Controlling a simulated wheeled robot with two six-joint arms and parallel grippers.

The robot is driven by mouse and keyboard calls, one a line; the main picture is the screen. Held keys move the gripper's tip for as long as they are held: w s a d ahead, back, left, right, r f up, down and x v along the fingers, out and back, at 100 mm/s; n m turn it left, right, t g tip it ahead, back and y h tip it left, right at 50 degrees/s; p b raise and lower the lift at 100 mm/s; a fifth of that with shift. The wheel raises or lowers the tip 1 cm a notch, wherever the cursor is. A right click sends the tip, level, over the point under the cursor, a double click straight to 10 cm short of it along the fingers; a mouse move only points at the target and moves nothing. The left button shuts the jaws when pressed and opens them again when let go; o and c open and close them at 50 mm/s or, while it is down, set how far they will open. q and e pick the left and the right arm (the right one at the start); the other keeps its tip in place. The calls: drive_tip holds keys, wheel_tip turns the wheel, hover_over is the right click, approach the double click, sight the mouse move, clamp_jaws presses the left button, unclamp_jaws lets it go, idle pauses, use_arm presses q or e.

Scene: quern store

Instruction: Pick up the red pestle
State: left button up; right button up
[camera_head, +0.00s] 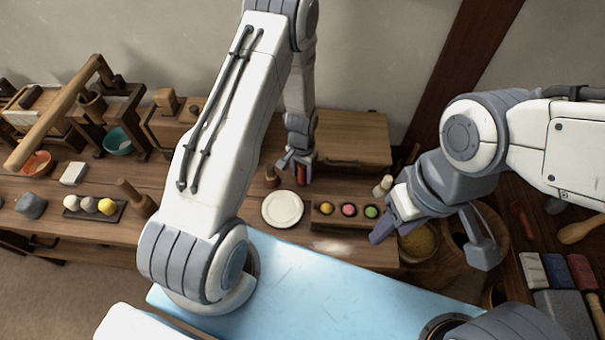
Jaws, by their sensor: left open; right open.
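The red pestle (301,174) stands on the wooden table, just behind the white plate; only part of it shows below my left gripper. My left gripper (299,162) is open and reaches down from above, with its fingers at the red pestle's upper part. Whether the fingers touch it I cannot tell.
A brown pestle (271,177) stands close left of the red one. A white plate (282,208) and a tray (329,217) with yellow, pink and green balls lie in front. A cream-topped pestle (383,186) stands right. A raised wooden block (352,140) is behind.

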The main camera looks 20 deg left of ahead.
use_arm(q)
clamp_jaws()
